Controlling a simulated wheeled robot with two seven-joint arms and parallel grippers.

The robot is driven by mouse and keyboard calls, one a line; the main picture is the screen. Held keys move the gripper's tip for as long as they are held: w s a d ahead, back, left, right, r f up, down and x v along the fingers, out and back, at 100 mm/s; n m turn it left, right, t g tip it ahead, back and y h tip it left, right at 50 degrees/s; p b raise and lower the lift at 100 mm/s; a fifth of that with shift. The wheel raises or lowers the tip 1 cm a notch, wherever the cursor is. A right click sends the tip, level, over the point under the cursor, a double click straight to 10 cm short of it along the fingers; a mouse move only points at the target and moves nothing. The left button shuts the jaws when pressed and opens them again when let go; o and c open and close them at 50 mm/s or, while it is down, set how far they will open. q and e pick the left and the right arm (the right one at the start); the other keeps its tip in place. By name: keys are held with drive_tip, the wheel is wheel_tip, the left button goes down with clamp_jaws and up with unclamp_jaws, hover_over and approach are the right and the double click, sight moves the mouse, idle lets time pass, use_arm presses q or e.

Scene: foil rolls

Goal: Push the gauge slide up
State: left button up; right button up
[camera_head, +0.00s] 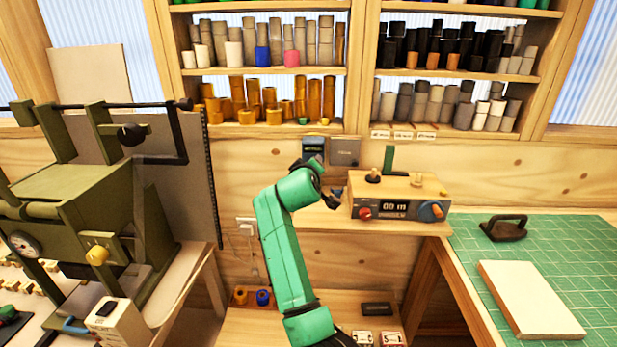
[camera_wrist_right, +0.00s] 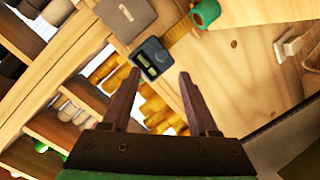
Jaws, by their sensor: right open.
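A small dark gauge (camera_head: 313,145) with a lit greenish display is fixed on the wooden wall below the shelves. It also shows in the right wrist view, where the dark gauge box (camera_wrist_right: 152,58) sits just beyond and between my fingertips. My right gripper (camera_wrist_right: 158,74) is open, with its two brown fingers spread on either side of the gauge. In the head view my green right arm reaches up to the wall and its wrist hides the lower part of the gauge. I cannot make out the slide itself, or whether a finger touches it. My left gripper is not in view.
A grey plate (camera_head: 344,151) is on the wall right of the gauge. A control box (camera_head: 398,199) with knobs stands on a small ledge close by. Shelves of rolls hang above. An olive machine (camera_head: 84,205) stands left, and a green cutting mat (camera_head: 585,250) lies right.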

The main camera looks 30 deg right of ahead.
drive_tip(key=b+v, duration=0.1)
drive_tip(key=v, duration=0.5)
drive_tip(key=shift+s, duration=0.2)
drive_tip(key=shift+a, duration=0.1)
